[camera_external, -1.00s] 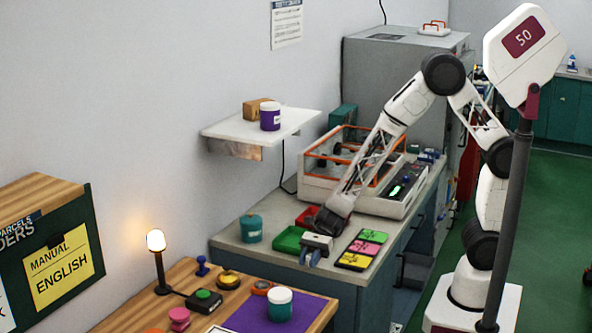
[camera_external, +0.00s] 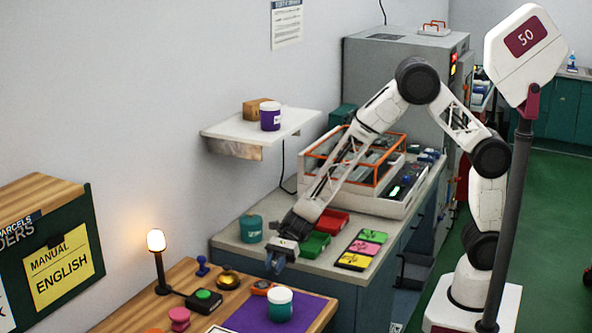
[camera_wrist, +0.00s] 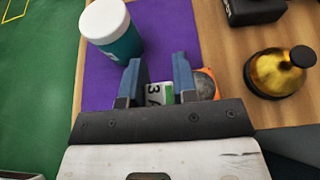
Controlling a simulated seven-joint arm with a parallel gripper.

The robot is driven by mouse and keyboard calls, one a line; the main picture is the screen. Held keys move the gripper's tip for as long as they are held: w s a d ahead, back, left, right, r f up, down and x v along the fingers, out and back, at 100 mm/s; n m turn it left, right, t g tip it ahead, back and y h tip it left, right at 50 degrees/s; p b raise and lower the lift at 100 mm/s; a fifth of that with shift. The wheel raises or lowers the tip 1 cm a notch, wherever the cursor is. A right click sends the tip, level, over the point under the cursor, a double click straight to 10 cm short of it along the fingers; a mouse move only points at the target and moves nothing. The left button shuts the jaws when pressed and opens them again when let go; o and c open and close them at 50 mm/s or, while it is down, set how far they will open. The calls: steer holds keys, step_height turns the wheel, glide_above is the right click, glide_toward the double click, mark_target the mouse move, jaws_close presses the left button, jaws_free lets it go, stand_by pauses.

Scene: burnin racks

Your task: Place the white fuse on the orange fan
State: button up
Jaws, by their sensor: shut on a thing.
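My gripper (camera_external: 276,261) is over the gap between the grey bench and the wooden table. In the wrist view its two blue fingers (camera_wrist: 158,66) are shut on the white fuse (camera_wrist: 153,93), which shows a green patch and dark marking. The fuse cannot be made out in the external view. The orange fan (camera_external: 262,287), an orange piece with a dark grey round middle, lies on the wooden table beside the purple mat. It also shows in the wrist view (camera_wrist: 207,82), just beyond the right finger and partly hidden by it.
A white-lidded teal jar (camera_external: 279,304) stands on the purple mat (camera_wrist: 180,30). A brass bell (camera_wrist: 278,73), a green-button box (camera_external: 204,301) and a lit lamp (camera_external: 157,262) are nearby. Green (camera_external: 315,243) and red (camera_external: 332,222) trays sit on the bench.

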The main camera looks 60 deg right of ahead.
steer(key=shift+w+a+f, duration=0.1)
steer(key=shift+w+a, duration=0.35)
steer(key=shift+w, duration=0.25)
steer(key=shift+w+a+f, duration=0.1)
steer(key=shift+w+a, duration=0.3)
steer(key=shift+w, duration=0.3)
steer(key=shift+w+a, duration=0.45)
steer(key=shift+w, duration=0.25)
steer(key=shift+f, duration=0.1)
steer(key=shift+f, duration=1.65)
steer(key=shift+f, duration=0.15)
steer(key=o, duration=0.9)
